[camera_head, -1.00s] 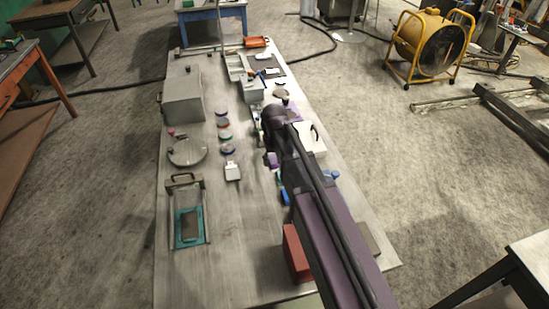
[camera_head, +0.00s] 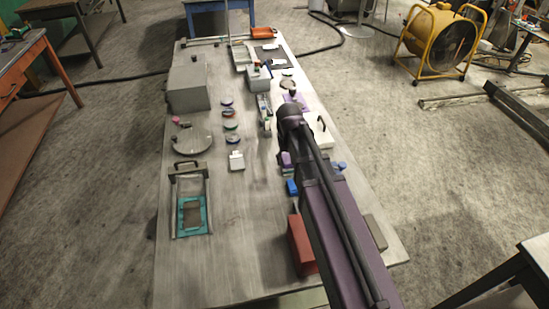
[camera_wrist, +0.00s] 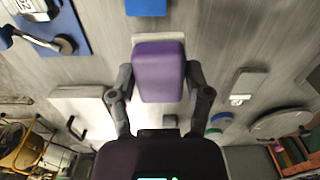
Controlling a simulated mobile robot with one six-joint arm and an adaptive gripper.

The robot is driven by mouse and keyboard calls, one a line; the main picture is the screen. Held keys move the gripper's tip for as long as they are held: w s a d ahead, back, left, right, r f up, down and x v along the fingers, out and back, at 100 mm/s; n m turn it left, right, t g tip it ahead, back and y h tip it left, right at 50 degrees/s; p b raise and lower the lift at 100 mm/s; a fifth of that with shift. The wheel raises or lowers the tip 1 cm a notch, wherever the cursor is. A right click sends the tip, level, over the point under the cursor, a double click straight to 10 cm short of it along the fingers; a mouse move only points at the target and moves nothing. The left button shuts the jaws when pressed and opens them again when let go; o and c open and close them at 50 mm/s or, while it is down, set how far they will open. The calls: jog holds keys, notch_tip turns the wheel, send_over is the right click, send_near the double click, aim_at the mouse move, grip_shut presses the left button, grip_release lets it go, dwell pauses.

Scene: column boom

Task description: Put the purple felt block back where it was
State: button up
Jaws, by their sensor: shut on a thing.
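The purple felt block (camera_wrist: 158,70) is between the two fingers of my gripper (camera_wrist: 158,76) in the wrist view, and the gripper is shut on it. The fingers are on its left and right sides. In the head view the purple block (camera_head: 286,159) shows just left of my arm, which hides most of the gripper. In the wrist view the edge of a pale flat piece (camera_wrist: 158,38) shows beyond the block. I cannot tell whether the block touches anything below.
A blue block (camera_head: 292,187) is close by. A white box (camera_head: 318,132) is behind my arm, and a red block (camera_head: 300,245) is nearer. A white-topped item (camera_head: 236,160), a round plate (camera_head: 192,140) and a grey box (camera_head: 188,84) stand left.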

aim_at(293, 169)
jog(key=s+d+f+b, duration=0.1)
jog(key=s+d+f, duration=0.1)
jog(key=shift+f+b, duration=0.35)
jog(key=shift+b, duration=0.05)
jog(key=shift+w, duration=0.1)
jog(key=w+a, duration=0.1)
jog(key=w, duration=0.3)
jog(key=w+a+f+b, duration=0.1)
jog(key=w+a, duration=0.1)
jog(key=w, duration=0.3)
jog(key=w+a, duration=0.2)
jog(key=w, duration=0.2)
jog(key=shift+w+a+f, duration=0.15)
jog(key=shift+w, duration=0.2)
jog(key=shift+w+a, duration=0.1)
jog(key=shift+w, duration=0.2)
jog(key=shift+w+a+f+b, duration=0.1)
jog(key=shift+w+f+b, duration=0.05)
jog(key=shift+f+b, duration=0.4)
jog(key=shift+w+a+f+b, duration=0.1)
jog(key=shift+w+f+b, duration=0.05)
jog(key=shift+f+b, duration=1.15)
jog(key=shift+b, duration=0.15)
jog(key=shift+f, duration=0.15)
